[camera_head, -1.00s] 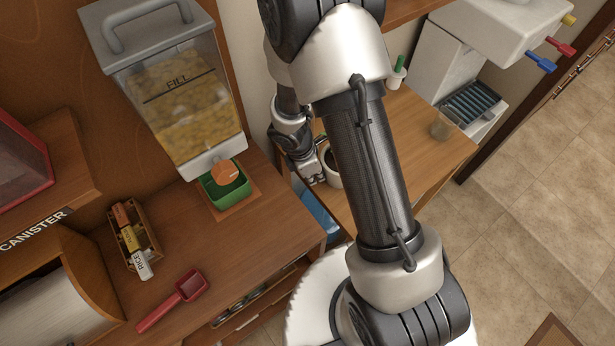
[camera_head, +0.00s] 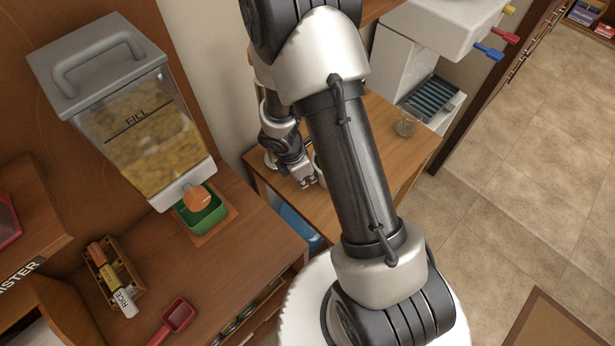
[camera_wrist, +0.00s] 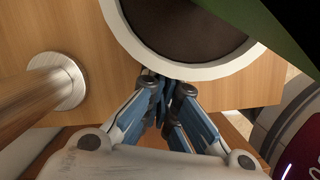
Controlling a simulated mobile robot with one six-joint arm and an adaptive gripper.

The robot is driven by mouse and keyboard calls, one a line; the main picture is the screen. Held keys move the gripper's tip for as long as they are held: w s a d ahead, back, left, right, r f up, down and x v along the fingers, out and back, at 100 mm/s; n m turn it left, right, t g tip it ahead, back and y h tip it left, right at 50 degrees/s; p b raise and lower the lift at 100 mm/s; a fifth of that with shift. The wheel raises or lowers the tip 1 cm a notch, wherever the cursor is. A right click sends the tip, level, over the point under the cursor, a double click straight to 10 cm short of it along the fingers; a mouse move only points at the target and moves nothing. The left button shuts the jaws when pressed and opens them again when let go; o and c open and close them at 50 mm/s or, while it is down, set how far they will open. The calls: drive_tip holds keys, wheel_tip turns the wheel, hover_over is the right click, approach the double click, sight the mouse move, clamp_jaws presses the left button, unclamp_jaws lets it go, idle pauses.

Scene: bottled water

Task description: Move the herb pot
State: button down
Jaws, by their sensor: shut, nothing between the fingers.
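A white round pot with dark soil (camera_wrist: 185,28) fills the upper middle of the wrist view, cut off by the top edge. I take it for the herb pot. In the head view only a pale sliver of it (camera_head: 320,166) shows, the rest hidden behind my arm. My gripper (camera_wrist: 163,85) is shut and empty, its fingertips at the pot's near rim. I cannot tell whether they touch it. In the head view my gripper (camera_head: 309,181) is low over the wooden table (camera_head: 395,165), beside the pot.
A metal post with a round flange (camera_wrist: 62,82) stands left of the gripper. A large green shape (camera_wrist: 270,25) crosses the upper right corner. A clear glass (camera_head: 407,122) stands near the water dispenser (camera_head: 425,40). The counter (camera_head: 225,250) holds a green container (camera_head: 203,222) and red scoop (camera_head: 178,314).

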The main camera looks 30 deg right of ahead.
drive_tip(key=p+v, duration=0.7)
drive_tip(key=v, duration=0.1)
drive_tip(key=shift+r, duration=0.3)
drive_tip(key=shift+a, duration=0.1)
